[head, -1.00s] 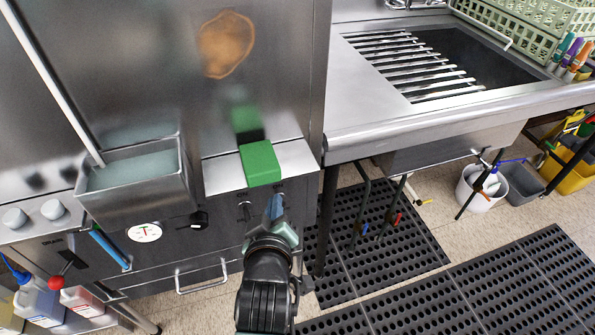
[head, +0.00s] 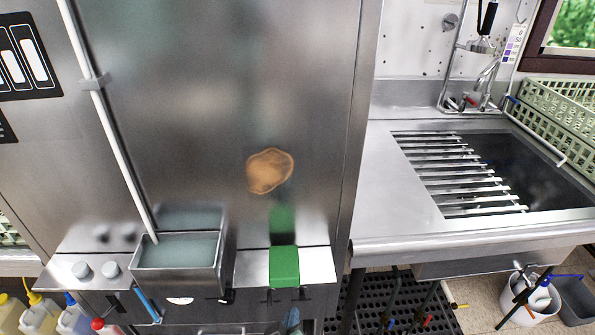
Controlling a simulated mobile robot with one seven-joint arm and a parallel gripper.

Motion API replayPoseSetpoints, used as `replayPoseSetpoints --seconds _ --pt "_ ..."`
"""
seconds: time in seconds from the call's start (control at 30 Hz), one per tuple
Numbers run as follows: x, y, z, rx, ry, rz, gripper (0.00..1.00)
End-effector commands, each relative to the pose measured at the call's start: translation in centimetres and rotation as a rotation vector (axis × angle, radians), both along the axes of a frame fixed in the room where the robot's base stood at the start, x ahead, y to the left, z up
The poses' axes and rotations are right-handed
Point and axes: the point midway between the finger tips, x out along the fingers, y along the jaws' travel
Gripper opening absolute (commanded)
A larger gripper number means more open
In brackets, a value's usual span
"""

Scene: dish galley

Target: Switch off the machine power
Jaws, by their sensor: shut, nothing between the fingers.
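The steel machine (head: 190,110) fills the left and middle of the head view, with an orange-brown stain on its front. A black knob (head: 227,297) on its lower front shows only in part, at the ledge's lower edge. Small dark fittings sit just under the green block (head: 284,268); I cannot tell which control is the power switch. My gripper (head: 292,318) shows only as a blue-grey tip at the bottom edge, below the green block. It is shut and empty. The rest of it is out of frame, and contact with the panel cannot be judged.
A steel tray (head: 178,270) of pale liquid juts out left of the green block, with a white pipe (head: 105,125) above. A red ball lever (head: 97,324) and bottles (head: 40,315) are lower left. A sink counter (head: 390,190) stands right, above a black floor mat (head: 385,300).

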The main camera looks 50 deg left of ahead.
Motion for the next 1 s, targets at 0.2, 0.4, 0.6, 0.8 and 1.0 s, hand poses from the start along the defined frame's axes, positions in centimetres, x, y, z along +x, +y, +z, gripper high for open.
replayPoseSetpoints --seconds 0.2,0.4,0.6,0.8,1.0 --pt "1.0 0.8 -0.8 -0.001 -0.001 0.000 0.00" --pt "3.0 2.5 -2.7 -0.001 -0.001 0.001 0.00" --pt "4.9 4.1 -4.4 0.000 -0.003 0.000 0.00" --pt "6.0 5.0 -5.5 0.000 -0.001 -0.001 0.00" --pt "6.3 5.2 -5.8 0.000 -0.001 -0.001 0.00"
